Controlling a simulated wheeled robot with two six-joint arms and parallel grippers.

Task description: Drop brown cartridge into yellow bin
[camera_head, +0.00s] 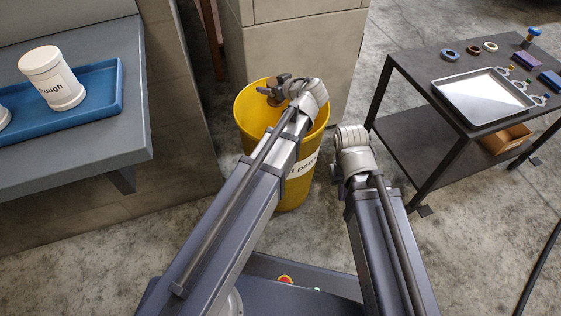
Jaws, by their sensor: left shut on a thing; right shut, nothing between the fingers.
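The yellow bin (296,194) stands on the floor in the middle, its open top facing up. My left arm reaches over the bin, and my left gripper (274,90) is above its opening, near the far rim. It is shut on the small brown cartridge (263,91), which shows only partly beside the dark fingers. My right gripper (337,180) is shut and empty, low to the right of the bin and mostly hidden behind its own wrist.
A dark two-shelf table (420,70) at right holds a metal tray (484,96), rings and small parts, with a cardboard box (503,138) below. A grey bench (133,150) at left bears a blue tray (100,103) with white jars (52,80). A cabinet stands behind the bin.

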